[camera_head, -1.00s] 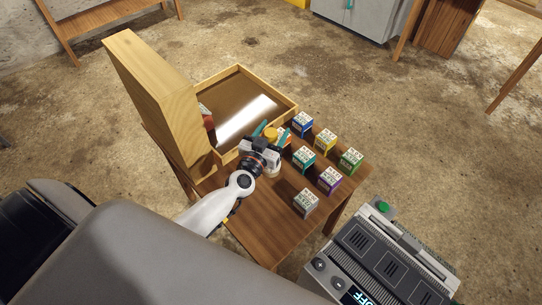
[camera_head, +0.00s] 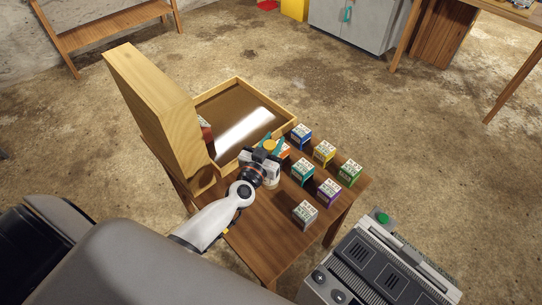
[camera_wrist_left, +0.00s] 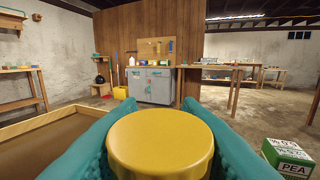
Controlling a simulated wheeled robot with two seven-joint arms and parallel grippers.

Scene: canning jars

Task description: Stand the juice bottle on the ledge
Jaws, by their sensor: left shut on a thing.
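My left gripper (camera_head: 268,154) is shut on the juice bottle, whose yellow cap (camera_head: 270,146) shows between the teal fingers. In the left wrist view the cap (camera_wrist_left: 160,143) fills the lower middle with a teal finger on each side. The bottle's body is mostly hidden by the cap and gripper, so its contact with the table cannot be told. The bottle is at the near corner of a wooden tray (camera_head: 268,97), beside the cartons. A tall pale wooden box (camera_head: 150,95) stands to the left; I cannot tell which surface is the ledge. My right gripper is not in view.
Several small cartons stand right of the gripper, including a blue one (camera_head: 300,134), a teal one (camera_head: 302,171) and a white one (camera_head: 305,214). An orange one is partly hidden behind the gripper. The wooden table (camera_head: 262,236) is bare at the front.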

